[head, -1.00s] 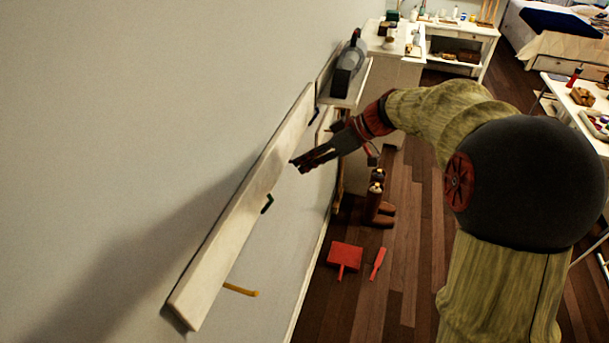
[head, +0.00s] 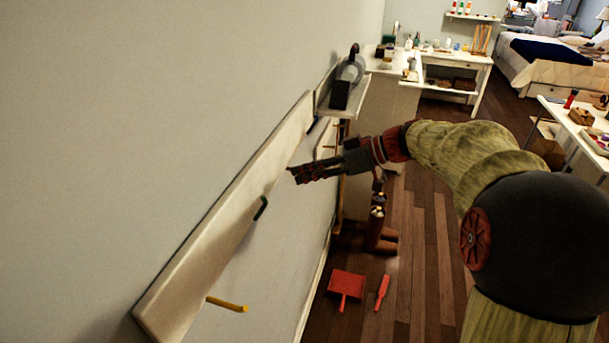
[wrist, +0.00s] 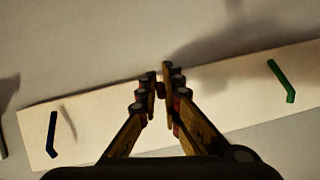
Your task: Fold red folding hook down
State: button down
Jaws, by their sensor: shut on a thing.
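A long pale board (head: 225,225) is fixed on the wall and carries folding hooks. My gripper (head: 291,174) is in front of the board between the green hook and the blue hook. In the wrist view its fingertips (wrist: 161,84) are nearly together with a small dark piece between them. The red hook cannot be made out by colour; the fingers cover its likely place, so the held piece appears to be it. The green hook (wrist: 281,81) is right of the fingers and the blue hook (wrist: 53,134) is left of them.
A yellow hook (head: 228,304) juts out from the near end of the board. A shelf (head: 345,99) with objects stands out from the wall beyond the board. A red dustpan (head: 346,285) and a red brush (head: 382,292) lie on the floor below.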

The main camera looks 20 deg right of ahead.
jog(key=c, duration=2)
grip_release()
jog(key=shift+d, duration=0.1)
jog(key=v, duration=1.2)
